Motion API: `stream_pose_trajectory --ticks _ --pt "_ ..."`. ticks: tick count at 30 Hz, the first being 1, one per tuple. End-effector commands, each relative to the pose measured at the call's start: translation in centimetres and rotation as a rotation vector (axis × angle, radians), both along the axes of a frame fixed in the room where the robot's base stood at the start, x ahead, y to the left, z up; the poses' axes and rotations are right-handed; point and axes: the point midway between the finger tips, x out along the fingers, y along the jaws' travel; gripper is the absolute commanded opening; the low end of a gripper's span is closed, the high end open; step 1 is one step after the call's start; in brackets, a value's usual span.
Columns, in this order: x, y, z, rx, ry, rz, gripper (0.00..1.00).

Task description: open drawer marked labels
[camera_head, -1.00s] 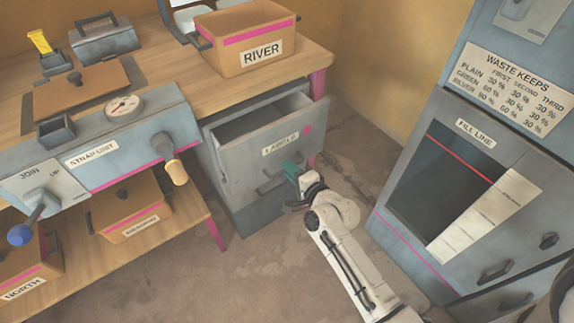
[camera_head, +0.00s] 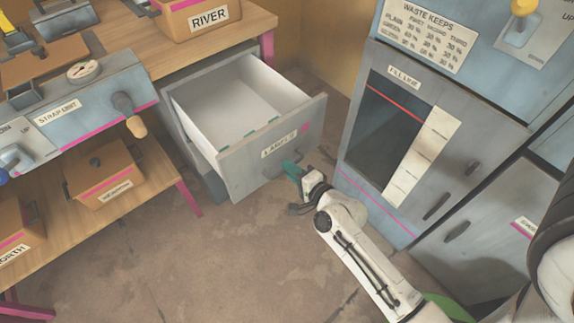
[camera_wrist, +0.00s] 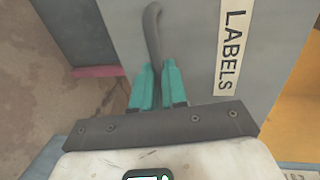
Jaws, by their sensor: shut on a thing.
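The drawer marked LABELS (camera_head: 262,155) is grey and stands pulled well out from under the wooden table, its pale inside showing and looking mostly empty. Its label (camera_wrist: 232,50) reads LABELS in the wrist view. A dark curved handle (camera_wrist: 153,35) runs up the drawer front. My gripper (camera_head: 291,170) is at the drawer front, below the label. In the wrist view its teal fingers (camera_wrist: 155,82) are shut on the lower end of the handle, one on each side. The exact contact is partly hidden by the fingers.
The grey waste cabinet (camera_head: 400,215) with a fill line stands close on the right of the drawer. The wooden table (camera_head: 170,62) bears a RIVER box (camera_head: 208,20) and the strap unit (camera_head: 60,110). Bare floor (camera_head: 190,260) lies in front.

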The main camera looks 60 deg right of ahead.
Motion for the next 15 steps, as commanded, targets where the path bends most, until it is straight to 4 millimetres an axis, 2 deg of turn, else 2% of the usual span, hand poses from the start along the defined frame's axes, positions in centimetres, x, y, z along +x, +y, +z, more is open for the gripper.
stream_pose_trajectory --ticks 14,15 --pt "-0.34 0.16 -0.09 0.002 0.002 0.001 0.0" --pt "-0.33 0.16 -0.09 0.002 0.002 0.001 0.13"
